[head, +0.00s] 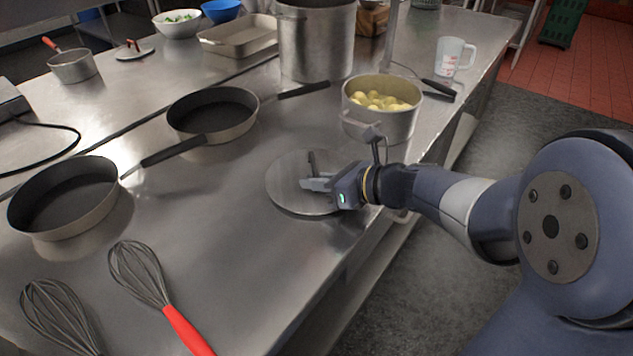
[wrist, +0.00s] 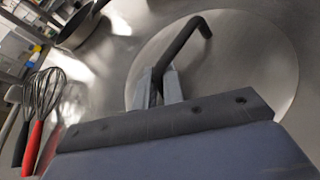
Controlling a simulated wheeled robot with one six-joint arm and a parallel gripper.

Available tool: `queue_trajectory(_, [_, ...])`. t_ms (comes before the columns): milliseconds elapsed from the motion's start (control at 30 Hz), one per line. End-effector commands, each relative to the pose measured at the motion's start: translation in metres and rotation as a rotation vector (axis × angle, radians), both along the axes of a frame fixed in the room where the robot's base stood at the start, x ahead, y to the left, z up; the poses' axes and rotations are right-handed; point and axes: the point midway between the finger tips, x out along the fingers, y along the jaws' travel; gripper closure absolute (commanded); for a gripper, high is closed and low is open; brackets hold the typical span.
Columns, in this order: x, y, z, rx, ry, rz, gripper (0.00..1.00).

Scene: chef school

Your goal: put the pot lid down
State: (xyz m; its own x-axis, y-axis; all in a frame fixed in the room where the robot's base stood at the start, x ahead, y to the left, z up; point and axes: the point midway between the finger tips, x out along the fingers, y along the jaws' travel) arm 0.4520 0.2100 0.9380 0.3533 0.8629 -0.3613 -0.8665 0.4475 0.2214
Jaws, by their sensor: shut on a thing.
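The pot lid (head: 288,178) is a round, flat grey metal disc with a dark bar handle. It is at the front edge side of the steel counter, in front of the pot, and looks level. I cannot tell whether its underside touches the counter. My gripper (head: 312,184) is shut on the lid's handle. In the wrist view the lid (wrist: 245,50) spreads beyond my gripper (wrist: 165,88), whose fingers pinch the dark handle near one end. The open pot (head: 382,120) holds several yellow potatoes and stands just behind the lid.
Two frying pans (head: 212,112) (head: 65,195) stand left of the lid. Whisks (head: 140,270) lie at the front left. A tall stockpot (head: 316,40), a tray (head: 238,36) and a measuring jug (head: 455,55) stand farther back. Bare counter (head: 235,240) lies left and front of the lid.

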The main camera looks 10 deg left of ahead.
Motion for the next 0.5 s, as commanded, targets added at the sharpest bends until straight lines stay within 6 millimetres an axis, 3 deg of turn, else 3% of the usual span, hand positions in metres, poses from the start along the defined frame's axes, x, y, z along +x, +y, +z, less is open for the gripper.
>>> queue_trajectory(333, [0.0003, 0.0001, -0.0031, 0.001, -0.002, 0.000, 1.00])
queue_trajectory(367, [0.0001, 0.0000, -0.0032, 0.001, -0.001, 0.000, 0.90])
queue_trajectory(500, [0.0002, 0.0000, -0.0020, 0.001, 0.000, 0.000, 0.78])
